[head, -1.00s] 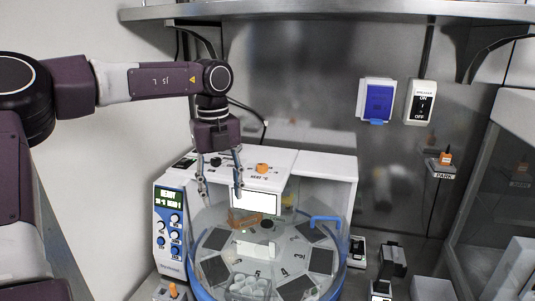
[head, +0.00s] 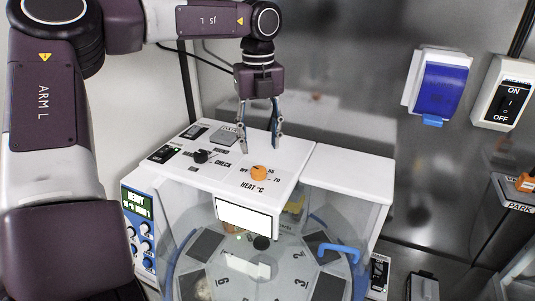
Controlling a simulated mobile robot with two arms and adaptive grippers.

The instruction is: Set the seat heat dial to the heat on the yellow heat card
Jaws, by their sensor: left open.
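The seat heat dial is the orange knob (head: 259,173) on the white top of the machine, by the print "HEAT °C". Small marks stand around it; one looks like 70. Its exact pointing is too small to read. A small yellow patch (head: 295,206) shows behind the clear cover, partly hidden; I cannot tell whether it is the yellow heat card, and no heat can be read on it. My left gripper (head: 258,148) hangs fingers down, open and empty, above or just behind the dial in the picture. My right gripper is out of view.
A black knob (head: 201,156) marked CHECK and a dark switch (head: 164,153) sit left of the dial. A blank white screen (head: 246,220) is below it. The clear round cover with a blue handle (head: 338,251) stands in front. A blue-lidded box (head: 441,87) and breaker (head: 503,97) are on the wall.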

